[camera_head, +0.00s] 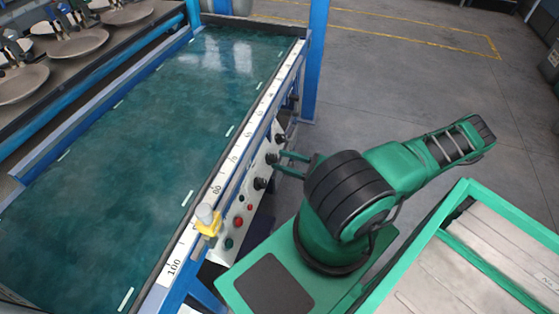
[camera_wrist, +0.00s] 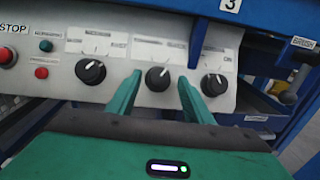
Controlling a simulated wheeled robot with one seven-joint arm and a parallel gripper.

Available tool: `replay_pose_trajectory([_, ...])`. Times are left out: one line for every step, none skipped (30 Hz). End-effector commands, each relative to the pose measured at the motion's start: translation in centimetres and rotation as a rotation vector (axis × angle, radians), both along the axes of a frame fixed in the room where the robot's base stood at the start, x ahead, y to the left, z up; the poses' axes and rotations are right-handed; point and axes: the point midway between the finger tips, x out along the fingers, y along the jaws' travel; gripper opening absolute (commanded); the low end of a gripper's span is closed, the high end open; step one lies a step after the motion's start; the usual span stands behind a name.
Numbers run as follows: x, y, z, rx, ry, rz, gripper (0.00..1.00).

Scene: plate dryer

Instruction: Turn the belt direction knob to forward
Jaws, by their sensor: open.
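The control panel (camera_wrist: 120,58) carries three black knobs in the wrist view: a left knob (camera_wrist: 91,71), a middle knob (camera_wrist: 157,77) and a right knob (camera_wrist: 213,84). Their labels are too blurred to tell which is the belt direction knob. The middle knob's white pointer leans up and right. My gripper (camera_wrist: 160,76) is open, with one green finger on each side of the middle knob; contact cannot be told. In the head view my gripper (camera_head: 279,161) reaches the panel at the middle knob (camera_head: 271,158).
A red stop button (camera_wrist: 6,56) and small green and red buttons sit left of the knobs. The belt (camera_head: 150,130) lies above the panel. A yellow-based switch (camera_head: 207,222) stands on its edge. A blue post (camera_head: 316,60) rises beyond. Open floor lies right.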

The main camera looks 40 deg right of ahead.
Motion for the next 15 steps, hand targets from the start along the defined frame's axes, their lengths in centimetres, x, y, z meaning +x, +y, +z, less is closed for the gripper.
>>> replay_pose_trajectory([0.4,0.25,0.0,0.0,0.0,0.001,0.47])
replay_pose_trajectory([0.59,0.35,0.0,0.0,0.0,0.001,0.47])
replay_pose_trajectory([0.79,0.45,0.01,0.0,0.0,0.001,0.47])
replay_pose_trajectory([0.92,0.51,0.01,0.0,0.0,0.001,0.47])
replay_pose_trajectory([1.02,0.56,0.01,0.0,0.0,0.001,0.47])
replay_pose_trajectory([1.1,0.59,0.01,0.0,0.0,0.001,0.47])
replay_pose_trajectory([1.15,0.61,0.0,0.0,0.001,0.001,0.47])
replay_pose_trajectory([1.17,0.61,0.0,0.0,0.001,0.0,0.47])
replay_pose_trajectory([1.18,0.61,0.0,0.0,0.001,0.0,0.47])
replay_pose_trajectory([1.18,0.61,0.0,0.0,0.001,0.0,0.47])
replay_pose_trajectory([1.17,0.61,0.0,0.0,0.001,0.0,0.47])
replay_pose_trajectory([1.17,0.61,0.0,0.0,0.001,0.0,0.47])
replay_pose_trajectory([1.16,0.61,0.0,0.0,0.001,0.0,0.47])
replay_pose_trajectory([1.16,0.61,0.0,0.0,0.001,0.0,0.47])
replay_pose_trajectory([1.15,0.6,0.0,0.0,0.001,0.0,0.37])
